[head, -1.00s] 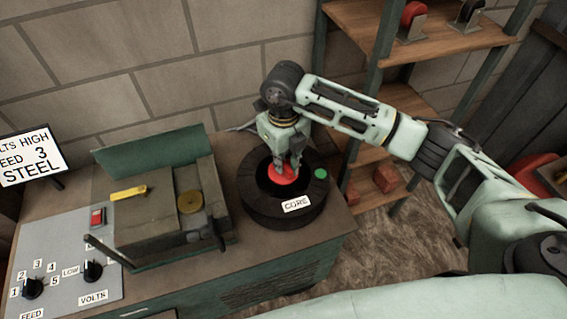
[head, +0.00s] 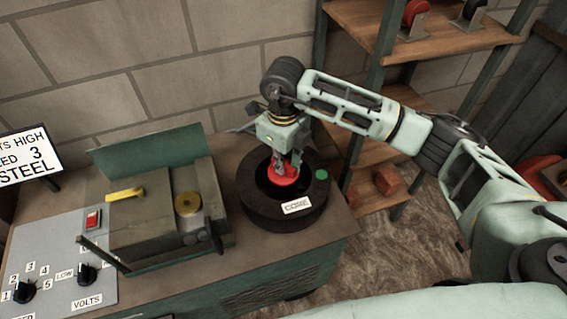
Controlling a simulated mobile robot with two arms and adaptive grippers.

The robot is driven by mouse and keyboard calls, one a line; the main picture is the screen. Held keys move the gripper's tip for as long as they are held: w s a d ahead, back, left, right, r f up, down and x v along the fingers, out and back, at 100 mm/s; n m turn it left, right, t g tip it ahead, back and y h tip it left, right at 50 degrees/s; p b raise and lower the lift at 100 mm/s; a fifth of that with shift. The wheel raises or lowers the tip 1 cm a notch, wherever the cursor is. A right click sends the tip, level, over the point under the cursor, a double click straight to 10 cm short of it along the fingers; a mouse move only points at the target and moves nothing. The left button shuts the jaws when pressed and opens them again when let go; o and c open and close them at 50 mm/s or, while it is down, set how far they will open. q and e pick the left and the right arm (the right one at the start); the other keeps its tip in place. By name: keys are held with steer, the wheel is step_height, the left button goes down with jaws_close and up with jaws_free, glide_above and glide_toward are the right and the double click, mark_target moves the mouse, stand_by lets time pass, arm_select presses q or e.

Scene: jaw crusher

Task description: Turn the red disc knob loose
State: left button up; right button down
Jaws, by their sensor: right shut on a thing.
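The red disc knob (head: 285,177) sits in the middle of a black ring-shaped housing (head: 258,211) on the bench, in the head view. The housing has a white label on its front and a green dot on its right side. My right gripper (head: 287,168) points down into the ring from above and is shut on the red disc knob. Its fingers hide part of the knob. My left gripper is out of view.
Left of the ring stands a grey machine block (head: 150,235) with a yellow lever and a brass disc. A control panel (head: 50,265) with black dials and a sign (head: 27,155) are further left. Wooden shelves (head: 440,40) stand behind my right arm.

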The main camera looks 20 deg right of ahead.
steer(key=shift+s+f+n+b, duration=0.1)
steer(key=shift+f+n+b, duration=0.1)
steer(key=shift+n+b, duration=0.4)
steer(key=shift+s+f+n+b, duration=0.15)
steer(key=shift+n+b, duration=0.25)
steer(key=shift+n, duration=0.7)
steer(key=shift+n+b, duration=1.35)
steer(key=shift+n, duration=0.05)
steer(key=shift+n+b, duration=0.55)
steer(key=shift+n, duration=0.35)
